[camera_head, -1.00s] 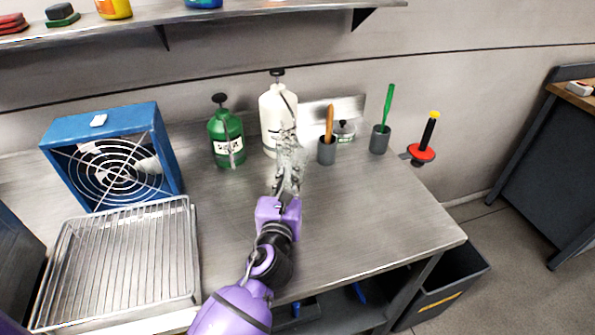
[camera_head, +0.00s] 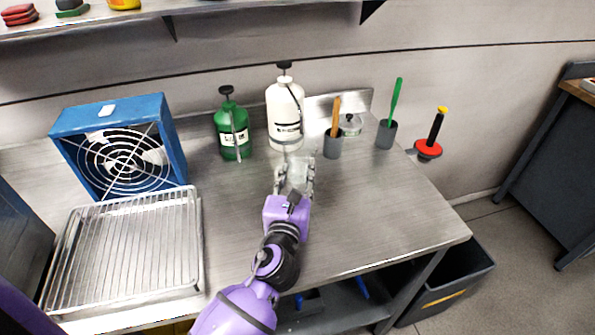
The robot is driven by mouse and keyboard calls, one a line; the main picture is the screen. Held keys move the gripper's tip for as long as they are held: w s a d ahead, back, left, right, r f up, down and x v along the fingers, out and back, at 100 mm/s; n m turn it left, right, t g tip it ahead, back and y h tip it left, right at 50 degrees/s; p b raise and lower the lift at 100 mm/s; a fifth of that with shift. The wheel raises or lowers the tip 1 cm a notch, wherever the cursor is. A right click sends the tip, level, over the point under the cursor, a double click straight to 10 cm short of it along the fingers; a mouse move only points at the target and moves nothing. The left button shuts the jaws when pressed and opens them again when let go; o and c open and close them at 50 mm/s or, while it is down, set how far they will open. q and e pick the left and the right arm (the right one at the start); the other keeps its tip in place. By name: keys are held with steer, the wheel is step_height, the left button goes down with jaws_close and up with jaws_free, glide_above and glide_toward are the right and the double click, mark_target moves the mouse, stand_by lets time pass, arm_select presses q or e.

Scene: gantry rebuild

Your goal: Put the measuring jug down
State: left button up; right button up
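The measuring jug (camera_head: 296,172) is a small clear vessel on the steel worktop, in front of the white pump bottle. It is hard to make out against the grey metal and my gripper hides part of it. My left gripper (camera_head: 295,178) reaches in from the near side. Its fingers are spread apart, one on each side of the jug. I cannot tell whether a finger still touches it. My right gripper is not in view.
Behind the jug stand a green pump bottle (camera_head: 232,130) and a white pump bottle (camera_head: 285,112). Grey cups (camera_head: 333,146) with handled tools stand to the right. A blue fan (camera_head: 120,148) and a wire rack (camera_head: 125,250) fill the left. The worktop's right front (camera_head: 385,215) is clear.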

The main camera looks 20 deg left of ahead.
arm_select(q)
steer(key=s, duration=0.3)
steer(key=s+d, duration=0.1)
steer(key=s, duration=0.6)
steer(key=shift+s+d+r, duration=0.1)
steer(key=shift+s+d, duration=0.1)
steer(key=shift+d, duration=0.2)
